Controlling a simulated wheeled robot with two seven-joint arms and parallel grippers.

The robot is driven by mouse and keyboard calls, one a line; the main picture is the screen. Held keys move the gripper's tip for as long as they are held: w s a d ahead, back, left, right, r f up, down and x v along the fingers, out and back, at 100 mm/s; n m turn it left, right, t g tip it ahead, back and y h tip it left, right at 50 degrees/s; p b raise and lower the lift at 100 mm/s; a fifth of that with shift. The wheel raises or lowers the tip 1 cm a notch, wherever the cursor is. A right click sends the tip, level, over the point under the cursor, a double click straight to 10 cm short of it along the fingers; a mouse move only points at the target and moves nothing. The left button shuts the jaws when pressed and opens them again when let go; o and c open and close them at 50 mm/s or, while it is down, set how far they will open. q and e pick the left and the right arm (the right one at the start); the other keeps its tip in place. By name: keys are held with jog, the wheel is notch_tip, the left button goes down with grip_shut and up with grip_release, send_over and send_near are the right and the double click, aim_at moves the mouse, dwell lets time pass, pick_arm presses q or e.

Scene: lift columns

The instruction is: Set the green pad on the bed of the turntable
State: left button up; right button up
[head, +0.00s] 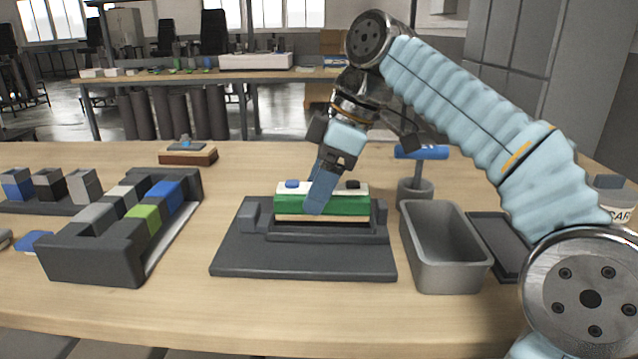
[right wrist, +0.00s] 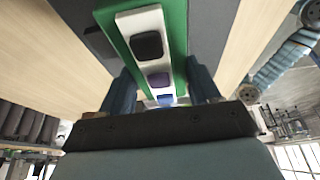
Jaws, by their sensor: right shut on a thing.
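A long green pad (head: 345,204) sits between the end posts of a dark grey stand (head: 300,262), with a tan layer under it. A white strip with blue and dark buttons lies along its top. I cannot tell if the stand is the turntable, or whether the pad rests on it. My right gripper (head: 321,193) is above the stand, shut on the green pad, with one blue finger across its near side. In the right wrist view, the fingers (right wrist: 163,95) stand on both sides of the pad (right wrist: 174,25). My left gripper is not in view.
A dark rack (head: 95,262) with grey, green and blue blocks stands left. An empty grey bin (head: 446,275) is close on the right, beside a dark tray (head: 497,240). A blue-topped tool (head: 421,153) stands behind the bin. The table's front strip is clear.

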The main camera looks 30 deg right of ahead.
jog(key=shift+f, duration=0.55)
dwell(0.7)
jog(key=o, duration=1.6)
jog(key=shift+r+p, duration=1.25)
jog(key=shift+r, duration=0.2)
jog(key=shift+r+p, duration=0.45)
jog(key=shift+r, duration=1.6)
